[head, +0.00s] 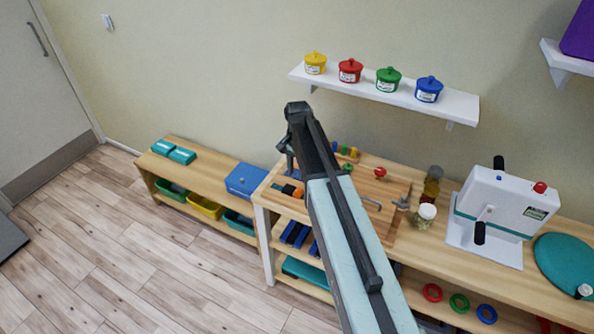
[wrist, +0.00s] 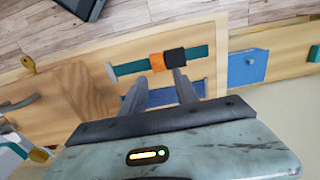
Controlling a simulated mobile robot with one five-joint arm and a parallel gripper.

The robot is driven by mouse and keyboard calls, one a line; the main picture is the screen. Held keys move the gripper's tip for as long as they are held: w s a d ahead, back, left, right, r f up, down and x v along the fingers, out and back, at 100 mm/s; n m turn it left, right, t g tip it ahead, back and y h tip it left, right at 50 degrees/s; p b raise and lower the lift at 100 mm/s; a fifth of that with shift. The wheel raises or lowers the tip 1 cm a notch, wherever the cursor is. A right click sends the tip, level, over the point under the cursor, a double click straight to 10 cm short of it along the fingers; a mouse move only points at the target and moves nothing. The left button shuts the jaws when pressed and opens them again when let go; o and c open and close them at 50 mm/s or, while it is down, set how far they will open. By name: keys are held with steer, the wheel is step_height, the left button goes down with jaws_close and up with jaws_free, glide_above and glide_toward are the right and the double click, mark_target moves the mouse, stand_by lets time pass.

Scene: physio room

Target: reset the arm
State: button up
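My arm reaches up from the lower right in the head view, across the wooden bench. My gripper (head: 285,160) hangs from its far end, in front of the wall and above the bench's left part. In the wrist view my gripper (wrist: 160,78) shows two dark fingers that stand apart, with nothing held between them. Beyond the fingertips lies a teal bar with an orange and black piece (wrist: 167,60) on a wooden surface; it looks apart from the fingers. In the head view the arm hides part of the bench.
The bench carries a wooden board (head: 400,190), a jar (head: 425,215) and a white machine (head: 495,215). A wall shelf (head: 460,108) holds several coloured pots. A low shelf (head: 210,175) with a blue box (head: 245,180) stands left.

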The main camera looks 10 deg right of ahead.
steer(key=s+a+n, duration=0.2)
steer(key=s+n, duration=0.6)
steer(key=s, duration=1)
steer(key=shift+a, duration=0.15)
